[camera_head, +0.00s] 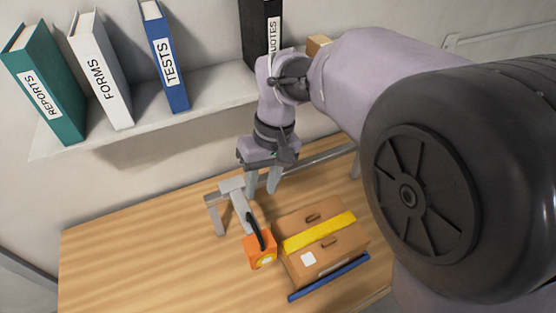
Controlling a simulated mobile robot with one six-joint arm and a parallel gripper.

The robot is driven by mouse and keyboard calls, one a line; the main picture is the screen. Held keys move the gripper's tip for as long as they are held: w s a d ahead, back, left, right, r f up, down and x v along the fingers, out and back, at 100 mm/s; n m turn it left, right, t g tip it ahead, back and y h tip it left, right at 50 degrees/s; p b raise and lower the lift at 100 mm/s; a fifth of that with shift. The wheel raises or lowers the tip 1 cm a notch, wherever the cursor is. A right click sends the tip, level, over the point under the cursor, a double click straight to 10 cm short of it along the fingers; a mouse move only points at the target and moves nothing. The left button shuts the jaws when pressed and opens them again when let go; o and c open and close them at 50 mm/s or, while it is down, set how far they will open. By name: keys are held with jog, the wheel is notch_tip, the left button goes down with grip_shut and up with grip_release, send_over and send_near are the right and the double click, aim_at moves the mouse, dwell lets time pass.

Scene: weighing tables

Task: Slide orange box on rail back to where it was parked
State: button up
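The orange box (260,251) has a pale yellow round face and a black curved piece at its top. It is at the near end of a grey bracket (238,208), just left of the cardboard box. The grey rail (325,155) runs along the back of the table, partly hidden by my arm. My gripper (263,183) points down above and behind the orange box, near the bracket's right side. Its two fingers are apart with nothing seen between them. Whether a finger touches the bracket, I cannot tell.
A cardboard box (308,262) with yellow tape lies on the wooden table (150,255), with a blue bar (328,279) along its front. A wall shelf (140,121) carries several binders above. The table's left side is clear. My arm covers the right.

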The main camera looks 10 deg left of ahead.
aim_at(255, 225)
jog(key=f, duration=0.4)
jog(key=s+a+f+b, duration=0.1)
jog(key=f, duration=0.3)
jog(key=a+f, duration=0.1)
jog(key=f, duration=0.3)
jog(key=shift+s+f+b, duration=0.15)
jog(key=shift+f+b, duration=0.2)
jog(key=shift+d+f, duration=0.1)
jog(key=shift+f, duration=0.4)
jog(key=shift+c, duration=0.4)
grip_shut()
jog(key=shift+r, duration=0.1)
